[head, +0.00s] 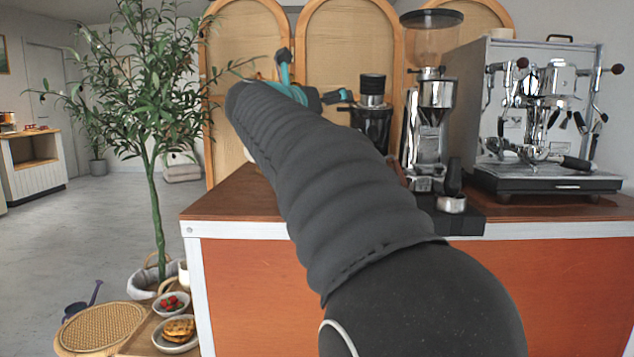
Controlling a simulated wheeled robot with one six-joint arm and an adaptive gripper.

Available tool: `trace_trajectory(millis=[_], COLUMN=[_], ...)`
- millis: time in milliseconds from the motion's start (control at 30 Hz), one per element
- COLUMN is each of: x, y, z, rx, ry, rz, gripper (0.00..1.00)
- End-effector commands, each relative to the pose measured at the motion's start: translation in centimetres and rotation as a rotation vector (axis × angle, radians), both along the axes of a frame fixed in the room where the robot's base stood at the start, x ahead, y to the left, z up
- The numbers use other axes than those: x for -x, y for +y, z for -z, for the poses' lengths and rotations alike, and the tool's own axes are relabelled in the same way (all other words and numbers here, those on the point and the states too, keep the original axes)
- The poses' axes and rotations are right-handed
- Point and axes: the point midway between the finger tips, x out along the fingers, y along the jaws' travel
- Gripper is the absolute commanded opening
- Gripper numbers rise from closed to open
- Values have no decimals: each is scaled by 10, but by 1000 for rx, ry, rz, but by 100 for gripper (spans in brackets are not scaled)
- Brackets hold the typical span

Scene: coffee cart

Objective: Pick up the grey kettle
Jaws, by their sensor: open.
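I cannot make out a grey kettle in the head view. My arm covers the middle of the picture and the left part of the counter, so a thing behind it may be hidden. My gripper (310,78), with dark and teal parts, is raised above the counter at the far end of my arm. It is open, and I see nothing held in it. A small pale edge of something shows beside my arm low on the counter, too hidden to name.
The wooden counter (230,198) holds a dark grinder (374,125), a tall chrome grinder (432,120) and an espresso machine (550,120) on the right. A leafy tree (155,180) stands at left. A low table with a strawberry bowl (171,305) and waffle plate (178,334) stands below.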

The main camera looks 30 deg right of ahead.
Motion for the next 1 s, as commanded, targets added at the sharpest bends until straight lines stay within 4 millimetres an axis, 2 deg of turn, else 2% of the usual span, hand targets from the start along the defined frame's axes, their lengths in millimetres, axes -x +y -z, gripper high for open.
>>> trace_trajectory(millis=[100,300,467,800,1000], x=[1,6,5,-7,-10], y=[-16,-19,-30,-82,-95], z=[28,60,72,94,99], rx=[-229,-443,-480,-476,-476], ry=[-96,-171,-180,-178,-180], rz=[152,296,328,325,321], gripper=[100,100,100,100,100])
